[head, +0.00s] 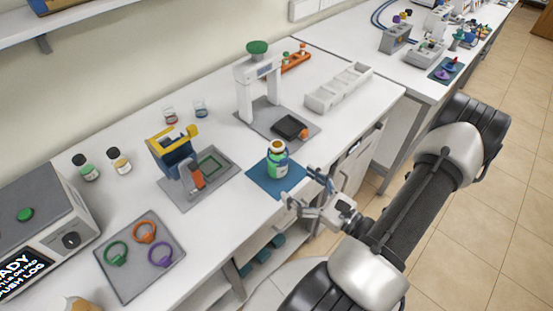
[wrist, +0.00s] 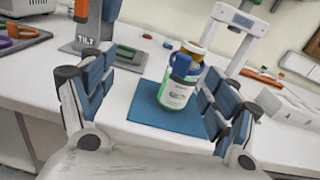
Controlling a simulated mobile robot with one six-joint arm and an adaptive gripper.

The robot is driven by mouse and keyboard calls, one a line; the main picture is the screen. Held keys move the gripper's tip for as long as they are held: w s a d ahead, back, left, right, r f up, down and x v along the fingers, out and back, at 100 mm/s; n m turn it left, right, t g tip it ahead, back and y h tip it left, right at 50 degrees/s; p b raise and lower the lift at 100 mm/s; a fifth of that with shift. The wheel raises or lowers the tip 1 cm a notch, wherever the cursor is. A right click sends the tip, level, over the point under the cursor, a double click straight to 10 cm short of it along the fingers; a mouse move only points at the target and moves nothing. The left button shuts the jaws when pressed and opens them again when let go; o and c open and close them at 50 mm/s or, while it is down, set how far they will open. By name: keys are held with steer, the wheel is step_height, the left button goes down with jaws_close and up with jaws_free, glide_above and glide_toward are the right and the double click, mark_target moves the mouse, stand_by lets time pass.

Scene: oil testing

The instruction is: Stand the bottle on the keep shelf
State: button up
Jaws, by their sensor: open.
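The bottle (head: 277,160) stands upright on a blue mat (head: 262,186) near the front edge of the table. It has a green-and-white label, a dark blue part and an orange-brown cap or neck. In the wrist view the bottle (wrist: 179,85) stands ahead of my gripper, between the fingers but beyond them, slightly toward the right finger. My gripper (head: 318,190) is open and empty, just in front of the table edge to the right of the mat. In the wrist view its blue-padded fingers (wrist: 155,100) are spread wide. I cannot tell which shelf is the keep shelf.
A tilt stand (head: 180,160) is left of the mat. A white frame stand (head: 258,85) is behind it. A white divided rack (head: 338,88) lies back right. A grey tray with coloured rings (head: 140,255) is front left. A wall shelf (head: 75,12) is upper left.

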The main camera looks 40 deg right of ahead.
step_height(320, 180, down, 3)
steer(key=s+d+m+h, duration=0.2)
steer(key=s+m+h, duration=0.1)
steer(key=b, duration=0.1)
glide_toward(277, 155)
steer(key=w+f, duration=0.1)
steer(key=w, duration=0.3)
steer(key=w+f, duration=0.1)
steer(key=w, duration=0.1)
steer(key=shift+d+f, duration=0.3)
steer(key=shift+d, duration=0.1)
steer(key=shift+w+d+f+b, duration=0.1)
steer(key=shift+w+d+b, duration=0.1)
steer(key=shift+w, duration=0.7)
steer(key=shift+w+d+r+b, duration=0.1)
steer(key=shift+w+b, duration=0.1)
steer(key=shift+w, duration=0.7)
steer(key=shift+w+d+f+b, duration=0.1)
steer(key=shift+w+b, duration=0.1)
steer(key=shift+w, duration=0.7)
steer(key=shift+c, duration=0.5)
steer(key=c, duration=1.3)
steer(key=shift+c, duration=1.2)
